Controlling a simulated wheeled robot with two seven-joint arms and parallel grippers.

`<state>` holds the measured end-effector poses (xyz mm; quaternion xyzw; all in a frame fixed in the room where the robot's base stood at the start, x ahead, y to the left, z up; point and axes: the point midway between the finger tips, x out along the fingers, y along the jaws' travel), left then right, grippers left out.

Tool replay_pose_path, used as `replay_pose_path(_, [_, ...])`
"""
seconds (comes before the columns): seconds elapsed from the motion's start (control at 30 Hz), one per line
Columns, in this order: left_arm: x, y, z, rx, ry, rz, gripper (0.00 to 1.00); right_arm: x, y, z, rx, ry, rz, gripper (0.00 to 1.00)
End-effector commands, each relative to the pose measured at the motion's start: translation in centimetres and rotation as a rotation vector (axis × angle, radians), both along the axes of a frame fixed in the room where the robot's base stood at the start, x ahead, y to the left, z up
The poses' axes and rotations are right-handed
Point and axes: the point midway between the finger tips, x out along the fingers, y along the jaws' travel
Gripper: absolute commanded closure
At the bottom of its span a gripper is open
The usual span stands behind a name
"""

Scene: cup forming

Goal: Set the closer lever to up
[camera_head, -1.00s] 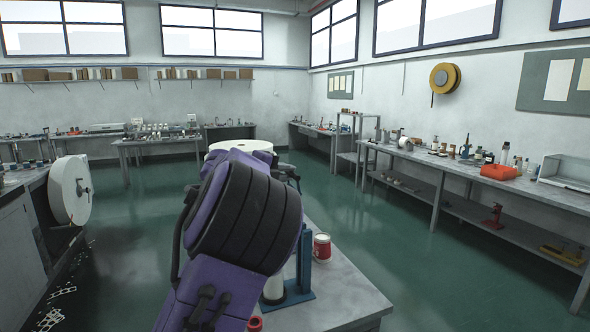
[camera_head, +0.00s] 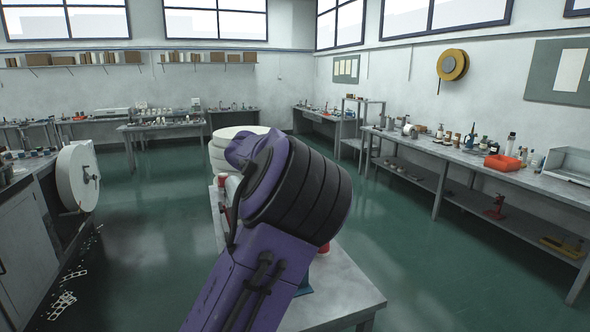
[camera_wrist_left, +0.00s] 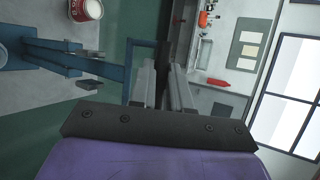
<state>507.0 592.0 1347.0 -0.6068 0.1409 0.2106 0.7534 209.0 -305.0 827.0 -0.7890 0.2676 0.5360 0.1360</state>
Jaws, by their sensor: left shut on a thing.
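The closer is a blue stand; its blue post (camera_wrist_left: 60,57) and plate lie at the left in the left wrist view. In the head view only a bit of its blue base (camera_head: 304,287) shows beside my purple arm, which hides the rest. In the left wrist view my left gripper (camera_wrist_left: 164,75) is shut on a dark bar, seemingly the closer lever (camera_wrist_left: 164,67), between its two grey fingers. The lever's full length and angle are hard to tell. My right gripper is not in view.
A red and white can (camera_wrist_left: 86,9) stands on the grey bench (camera_head: 345,285) near the closer. Green floor lies free between the benches.

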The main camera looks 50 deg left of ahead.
Motion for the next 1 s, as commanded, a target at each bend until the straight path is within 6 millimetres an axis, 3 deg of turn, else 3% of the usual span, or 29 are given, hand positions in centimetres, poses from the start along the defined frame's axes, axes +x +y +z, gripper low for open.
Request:
replay_pose_path(0.03, [0.1,-0.4,-2.5,-0.017,0.044,-0.01,1.0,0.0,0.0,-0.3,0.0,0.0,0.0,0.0])
replay_pose_path(0.07, [0.1,-0.4,-2.5,-0.017,0.044,-0.01,1.0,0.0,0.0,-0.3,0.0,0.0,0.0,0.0])
replay_pose_path(0.1, [0.1,-0.4,-2.5,-0.017,0.044,-0.01,0.7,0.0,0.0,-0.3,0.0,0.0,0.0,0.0])
replay_pose_path(0.13, [0.1,-0.4,-2.5,-0.017,0.044,-0.01,0.6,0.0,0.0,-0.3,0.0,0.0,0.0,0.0])
replay_pose_path(0.17, [0.1,-0.4,-2.5,-0.017,0.044,-0.01,0.58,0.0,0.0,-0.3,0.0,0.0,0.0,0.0])
replay_pose_path(0.47, [-0.7,-0.7,-2.0,-0.018,0.037,-0.011,0.58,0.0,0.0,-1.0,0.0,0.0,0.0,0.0])
replay_pose_path(0.8, [-8.4,-1.5,2.6,-0.005,0.011,0.0,0.58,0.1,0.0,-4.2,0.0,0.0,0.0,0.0])
replay_pose_path(1.0, [-11.0,-1.8,4.6,0.001,0.005,0.003,0.58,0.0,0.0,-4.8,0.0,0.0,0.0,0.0])
